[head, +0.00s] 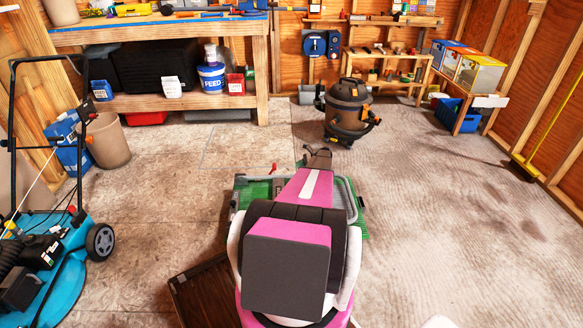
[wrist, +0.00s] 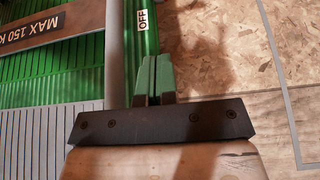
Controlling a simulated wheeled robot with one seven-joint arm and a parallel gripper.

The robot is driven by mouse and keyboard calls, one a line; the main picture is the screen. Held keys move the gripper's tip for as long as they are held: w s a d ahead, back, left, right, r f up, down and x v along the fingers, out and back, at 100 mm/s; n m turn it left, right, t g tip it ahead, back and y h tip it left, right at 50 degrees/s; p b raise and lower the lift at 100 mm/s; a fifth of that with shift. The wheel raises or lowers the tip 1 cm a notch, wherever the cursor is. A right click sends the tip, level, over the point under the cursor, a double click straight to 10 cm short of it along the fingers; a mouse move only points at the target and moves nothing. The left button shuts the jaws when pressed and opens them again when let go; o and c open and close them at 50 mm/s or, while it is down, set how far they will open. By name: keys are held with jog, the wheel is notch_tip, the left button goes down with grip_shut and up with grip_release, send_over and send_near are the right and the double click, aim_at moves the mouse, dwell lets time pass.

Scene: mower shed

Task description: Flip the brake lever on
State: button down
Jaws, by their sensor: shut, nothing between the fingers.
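A small red lever (head: 273,169), which looks like the brake lever, stands at the far left part of a green cart (head: 244,194) in the head view. In the wrist view the cart's green deck (wrist: 85,75) fills the left side, with a "MAX 150 KG" marking and a white OFF label (wrist: 142,19) near its edge. My gripper (wrist: 156,62) is shut and empty, pointing toward the area just below the OFF label. In the head view my gripper (head: 318,153) is to the right of the red lever. The lever cannot be made out in the wrist view.
A shop vacuum (head: 347,108) stands beyond the cart. A blue mower (head: 62,262) is at the left, near a beige bin (head: 107,140). A workbench (head: 180,101) lines the back.

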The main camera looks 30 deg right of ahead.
jog(key=a+r+x, duration=0.1)
jog(key=r+x, duration=0.1)
jog(key=x, duration=0.9)
jog(key=shift+w+a, duration=0.25)
jog(key=shift+w, duration=0.15)
jog(key=shift+r, duration=0.1)
jog(key=shift+a+r, duration=0.1)
jog(key=shift+r, duration=0.05)
